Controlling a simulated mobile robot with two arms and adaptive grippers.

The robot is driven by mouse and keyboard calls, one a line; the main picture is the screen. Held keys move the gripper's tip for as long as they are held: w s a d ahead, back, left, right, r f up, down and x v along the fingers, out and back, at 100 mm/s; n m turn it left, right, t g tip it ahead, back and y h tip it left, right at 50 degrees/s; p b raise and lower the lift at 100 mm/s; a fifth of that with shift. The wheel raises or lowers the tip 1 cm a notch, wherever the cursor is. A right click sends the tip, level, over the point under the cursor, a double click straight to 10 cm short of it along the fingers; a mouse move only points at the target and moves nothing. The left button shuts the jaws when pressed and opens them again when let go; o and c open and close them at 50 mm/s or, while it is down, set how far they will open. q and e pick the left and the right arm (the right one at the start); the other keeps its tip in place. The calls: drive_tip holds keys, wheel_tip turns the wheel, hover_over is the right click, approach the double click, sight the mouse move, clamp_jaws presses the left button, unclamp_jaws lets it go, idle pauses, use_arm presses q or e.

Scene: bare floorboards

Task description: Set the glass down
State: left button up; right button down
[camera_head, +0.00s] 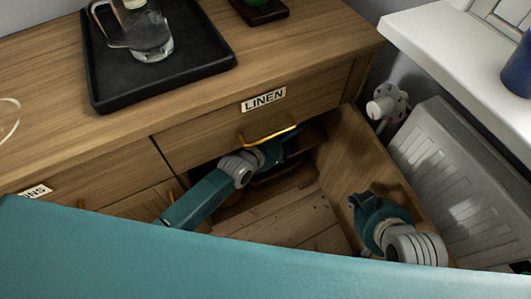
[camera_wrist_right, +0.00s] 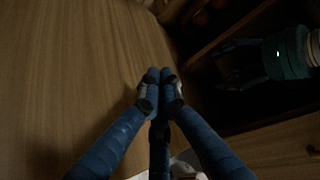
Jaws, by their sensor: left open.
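A clear glass vessel with a loop handle (camera_head: 150,38) stands upright on the black tray (camera_head: 200,72) on top of the wooden sideboard. Its top is cut off by the picture edge, and I see no other clear glass. My left gripper (camera_head: 284,146) is open at the dark opening below the LINEN drawer's brass handle, well away from the vessel; its fingers are partly in shadow. It also shows dimly in the right wrist view (camera_wrist_right: 243,63). My right gripper (camera_head: 358,203) is low beside the open wooden panel. In its wrist view its fingertips (camera_wrist_right: 160,76) meet with nothing seen between them.
The LINEN drawer front (camera_head: 215,125) is above the opening. An open wooden panel (camera_head: 352,150) stands at its right. A radiator (camera_head: 455,165) and a white ledge (camera_head: 440,45) with a blue object (camera_head: 518,70) are further right. The sideboard top left of the tray is mostly bare.

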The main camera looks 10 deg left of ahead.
use_arm(q)
drive_tip(key=p+v, duration=0.2)
drive_tip(key=v, duration=0.1)
drive_tip(key=shift+w+r+p, duration=0.15)
drive_tip(key=shift+r+p, duration=0.1)
drive_tip(key=shift+p, duration=0.1)
use_arm(e)
drive_tip(key=s+d+f+g+h, duration=0.1)
drive_tip(key=s+d+f+g, duration=0.2)
drive_tip(key=s, duration=0.6)
use_arm(q)
drive_tip(key=shift+p+v, duration=1)
drive_tip(key=shift+p, duration=0.05)
drive_tip(key=s, duration=0.1)
drive_tip(key=s+a+p, duration=0.1)
drive_tip(key=s+a, duration=0.1)
drive_tip(key=shift+s+f, duration=0.25)
drive_tip(key=s+a+p, duration=0.3)
drive_tip(key=s+a, duration=0.1)
drive_tip(key=s, duration=0.2)
drive_tip(key=shift+s, duration=0.35)
use_arm(e)
wheel_tip(320, 180, down, 19)
drive_tip(key=s+g, duration=0.2)
drive_tip(key=shift+a+r+g, duration=0.15)
drive_tip(key=shift+a+g, duration=0.05)
drive_tip(key=shift+g, duration=0.1)
